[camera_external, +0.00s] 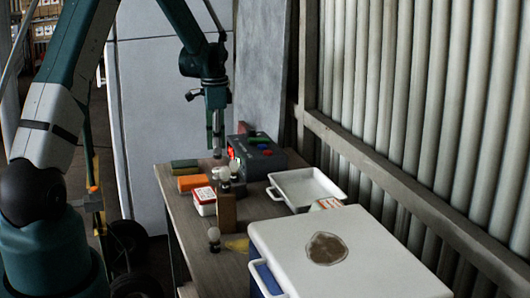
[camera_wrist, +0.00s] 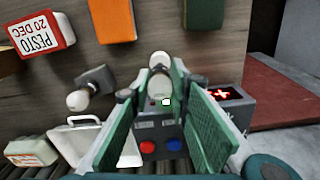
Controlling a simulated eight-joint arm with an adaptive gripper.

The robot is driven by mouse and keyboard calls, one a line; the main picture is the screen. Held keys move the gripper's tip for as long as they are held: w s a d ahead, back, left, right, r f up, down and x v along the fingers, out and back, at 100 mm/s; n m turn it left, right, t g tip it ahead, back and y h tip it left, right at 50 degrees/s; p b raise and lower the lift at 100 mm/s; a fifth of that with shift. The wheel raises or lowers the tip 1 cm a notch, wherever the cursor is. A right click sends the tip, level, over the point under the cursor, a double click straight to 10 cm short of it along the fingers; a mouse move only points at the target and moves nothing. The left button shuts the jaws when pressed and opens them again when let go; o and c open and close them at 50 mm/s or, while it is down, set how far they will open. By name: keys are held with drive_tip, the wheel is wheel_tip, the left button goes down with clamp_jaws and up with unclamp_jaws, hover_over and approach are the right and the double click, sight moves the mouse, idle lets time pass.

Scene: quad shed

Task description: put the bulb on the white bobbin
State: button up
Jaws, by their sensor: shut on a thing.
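My gripper (camera_wrist: 157,93) is shut on the bulb (camera_wrist: 160,86), a pale rounded thing between its green finger pads. In the external view my gripper (camera_external: 216,146) points down above the far part of the table, near the box with buttons. Another pale round end (camera_wrist: 160,60) shows just beyond the fingertips; I cannot tell whether it belongs to the bulb. A second pale bulb (camera_external: 214,238) stands near the table's front edge. More pale round tops (camera_external: 224,174) show by a brown block (camera_external: 227,214). I cannot pick out the white bobbin with certainty.
A grey box with coloured buttons (camera_external: 262,153) stands right of my gripper. A green block (camera_external: 184,167), an orange block (camera_external: 192,183) and a pesto tub (camera_external: 203,201) line the left side. A white tray (camera_external: 283,201) and a large cooler (camera_external: 375,270) fill the right and front.

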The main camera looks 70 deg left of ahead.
drive_tip(key=shift+f, duration=1.85)
drive_tip(key=shift+f, duration=0.15)
drive_tip(key=o, duration=0.9)
drive_tip(key=shift+b, duration=0.3)
wheel_tip(320, 180, up, 12)
drive_tip(key=shift+r+p, duration=0.15)
drive_tip(key=shift+p, duration=0.4)
